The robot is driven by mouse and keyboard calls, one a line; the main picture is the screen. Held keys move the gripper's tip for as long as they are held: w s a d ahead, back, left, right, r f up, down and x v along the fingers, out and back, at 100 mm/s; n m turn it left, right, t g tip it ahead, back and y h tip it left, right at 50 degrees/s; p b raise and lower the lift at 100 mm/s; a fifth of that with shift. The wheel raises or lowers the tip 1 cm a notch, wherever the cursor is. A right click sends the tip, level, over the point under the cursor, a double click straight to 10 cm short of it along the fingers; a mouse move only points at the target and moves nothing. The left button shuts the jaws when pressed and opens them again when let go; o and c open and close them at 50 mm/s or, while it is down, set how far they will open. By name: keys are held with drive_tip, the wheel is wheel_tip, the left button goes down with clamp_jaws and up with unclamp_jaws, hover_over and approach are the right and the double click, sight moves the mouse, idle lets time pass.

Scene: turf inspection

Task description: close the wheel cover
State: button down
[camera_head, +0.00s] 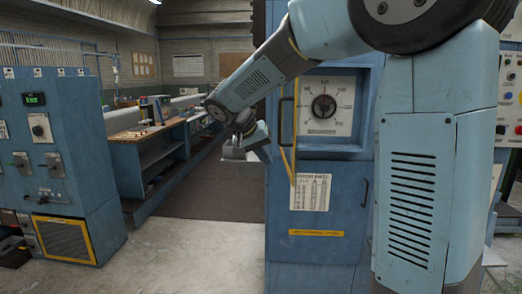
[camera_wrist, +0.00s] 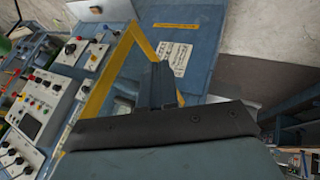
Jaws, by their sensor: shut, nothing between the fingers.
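The wheel (camera_head: 324,107) is a dark handwheel on a white dial plate, set in a recess of a blue cabinet. The wheel cover (camera_head: 294,140) has a yellow frame and shows nearly edge-on at the left of the recess, standing open. Its yellow frame (camera_wrist: 102,88) also shows in the wrist view, slanting behind my gripper. My gripper (camera_wrist: 161,84) is shut and empty. In the head view my gripper (camera_head: 266,154) is small and partly unclear, just left of the cover. I cannot tell whether it touches the frame.
The blue cabinet (camera_head: 310,250) carries a printed chart (camera_head: 311,192) and a yellow label strip. A control cabinet (camera_head: 60,150) stands at the left and a workbench (camera_head: 150,135) behind it. Bare floor (camera_head: 190,240) lies between the cabinets. My arm hides part of the right side.

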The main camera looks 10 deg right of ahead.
sight(292, 176)
drive_tip(key=shift+w+d+f, duration=0.1)
drive_tip(key=shift+d+f, duration=0.45)
drive_tip(key=shift+d, duration=0.5)
drive_tip(key=shift+w+d+f, duration=0.1)
drive_tip(key=shift+d+f, duration=0.5)
drive_tip(key=shift+d, duration=0.45)
drive_tip(key=shift+d+f, duration=0.55)
drive_tip(key=shift+d, duration=0.5)
drive_tip(key=shift+s, duration=0.1)
